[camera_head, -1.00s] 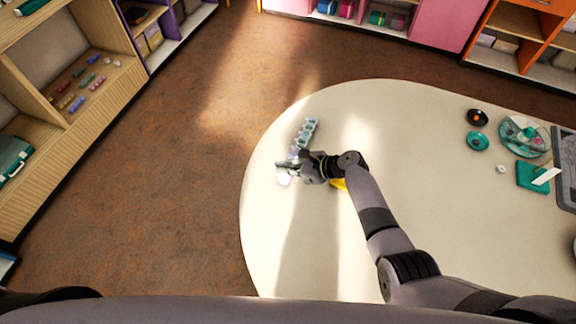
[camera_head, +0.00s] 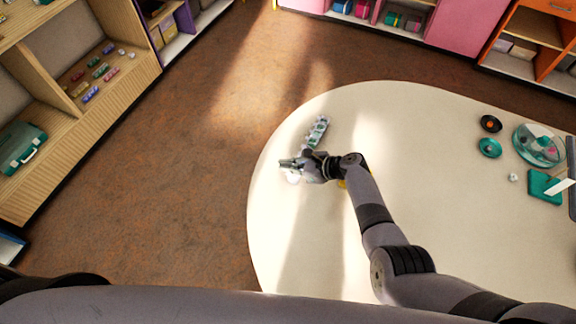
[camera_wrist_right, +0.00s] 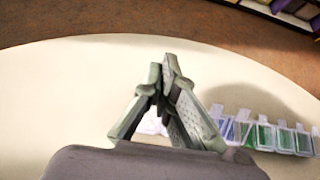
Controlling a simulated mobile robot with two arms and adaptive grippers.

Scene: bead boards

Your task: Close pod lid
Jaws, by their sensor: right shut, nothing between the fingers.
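The pod strip (camera_head: 318,132) lies on the cream table, just beyond my right gripper (camera_head: 284,163). In the right wrist view, the pod strip (camera_wrist_right: 268,136) is a row of small clear compartments with bluish and green contents. Several clear lids stick up along its top; I cannot tell exactly which are shut. My right gripper (camera_wrist_right: 166,68) is shut and empty, its fingertips together, left of the strip and above the table. Its right finger hides part of the strip's near end. My left gripper is not in view.
A whitish thing (camera_head: 293,178) lies below the right gripper, partly hidden. A yellow thing (camera_head: 342,184) shows behind my right arm. Dark and teal dishes (camera_head: 490,147) and a round clear box (camera_head: 538,146) stand at the right. The table's middle is clear.

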